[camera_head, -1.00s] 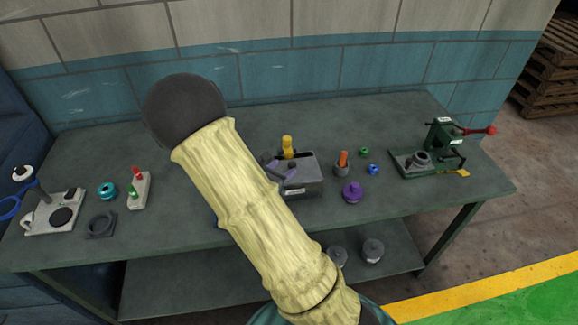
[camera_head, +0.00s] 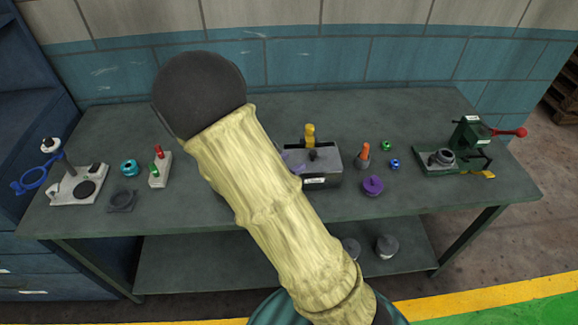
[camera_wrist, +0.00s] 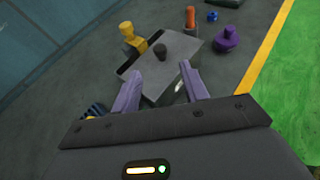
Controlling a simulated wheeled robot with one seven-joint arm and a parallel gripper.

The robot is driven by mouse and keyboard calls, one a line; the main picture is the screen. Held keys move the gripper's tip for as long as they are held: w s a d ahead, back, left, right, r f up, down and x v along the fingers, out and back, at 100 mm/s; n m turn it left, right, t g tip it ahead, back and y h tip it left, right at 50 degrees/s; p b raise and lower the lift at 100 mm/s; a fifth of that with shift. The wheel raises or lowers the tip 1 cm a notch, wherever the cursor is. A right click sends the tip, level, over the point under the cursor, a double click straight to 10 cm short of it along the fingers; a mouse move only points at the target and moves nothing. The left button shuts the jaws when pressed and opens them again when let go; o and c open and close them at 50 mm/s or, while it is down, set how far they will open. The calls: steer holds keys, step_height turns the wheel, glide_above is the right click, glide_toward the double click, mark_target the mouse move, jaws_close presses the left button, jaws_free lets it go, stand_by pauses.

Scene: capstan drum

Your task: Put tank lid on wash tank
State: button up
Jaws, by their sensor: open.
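The tank lid (camera_head: 325,152) is a grey plate with a dark knob, lying over the tank's top. In the wrist view the lid (camera_wrist: 180,68) covers most of the top, with a dark strip along its left edge; I cannot tell whether it sits flush. My gripper (camera_wrist: 159,76) is open and empty, its purple fingers apart, with the knob beyond their tips. In the head view my arm hides most of the gripper.
A yellow-topped item (camera_head: 310,135) stands close behind the tank. To its right are an orange-handled tool (camera_head: 363,155), a purple knobbed piece (camera_head: 373,186) and a green press (camera_head: 470,135). A red-and-green switch box (camera_head: 160,168) and a teal ring (camera_head: 129,167) stand to the left.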

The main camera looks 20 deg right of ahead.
steer(key=s+d+f+m+g+y, duration=0.1)
steer(key=s+m+g+y, duration=0.5)
steer(key=s+m, duration=0.55)
steer(key=s+a+r+m+t+y, duration=0.1)
steer(key=a+r+m+y, duration=0.3)
steer(key=m, duration=0.8)
steer(key=shift+s+a+t+y, duration=0.35)
steer(key=shift+a+t+y, duration=0.4)
steer(key=shift+a, duration=0.6)
steer(key=shift+r, duration=0.15)
